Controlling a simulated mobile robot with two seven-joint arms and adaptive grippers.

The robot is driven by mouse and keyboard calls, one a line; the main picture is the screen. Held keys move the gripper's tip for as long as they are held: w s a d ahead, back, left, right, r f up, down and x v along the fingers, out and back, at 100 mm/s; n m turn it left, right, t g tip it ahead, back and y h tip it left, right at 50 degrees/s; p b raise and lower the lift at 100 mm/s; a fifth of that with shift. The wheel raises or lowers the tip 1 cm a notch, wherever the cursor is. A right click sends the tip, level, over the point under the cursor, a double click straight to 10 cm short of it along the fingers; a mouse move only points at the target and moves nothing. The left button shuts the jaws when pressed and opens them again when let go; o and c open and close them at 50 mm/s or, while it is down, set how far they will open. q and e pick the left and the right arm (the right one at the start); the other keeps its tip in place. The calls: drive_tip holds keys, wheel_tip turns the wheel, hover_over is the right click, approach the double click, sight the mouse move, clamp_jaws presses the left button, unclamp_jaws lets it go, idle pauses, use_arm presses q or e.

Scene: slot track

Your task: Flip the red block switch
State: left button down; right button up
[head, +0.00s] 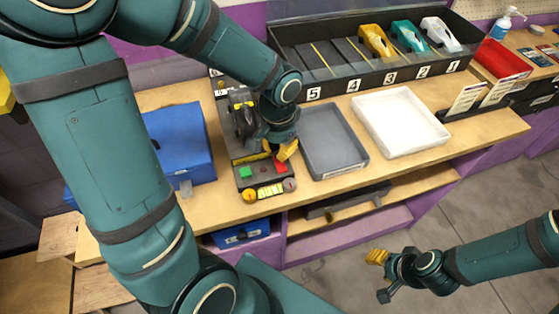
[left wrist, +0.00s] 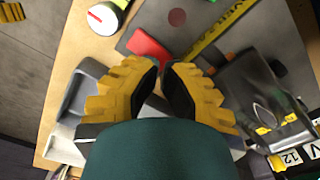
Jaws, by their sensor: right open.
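The red block switch (head: 281,166) sits on the dark control panel (head: 240,172) on the table, to the right of a green block (head: 246,172). My left gripper (head: 277,153) is low over the panel, just behind the red switch and partly covering it in the head view. In the left wrist view, the red switch (left wrist: 148,48) lies just beyond the yellow fingertips (left wrist: 161,66), which are together with nothing seen between them. Whether they touch the switch is unclear. My right gripper (head: 378,276) is open and empty, off the table above the floor at lower right.
A grey tray (head: 365,157) and a white tray (head: 442,134) lie right of the panel. A blue box (head: 180,145) stands left. A black numbered slot rack (head: 345,87) holding toy cars is behind. Round knobs stand on the panel's front edge.

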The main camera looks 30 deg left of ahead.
use_arm(q)
drive_tip(key=shift+f+b, duration=0.55)
drive_tip(key=shift+f, duration=0.15)
idle(0.5)
drive_tip(key=shift+r+p, duration=2.9)
drive_tip(key=shift+r, duration=0.65)
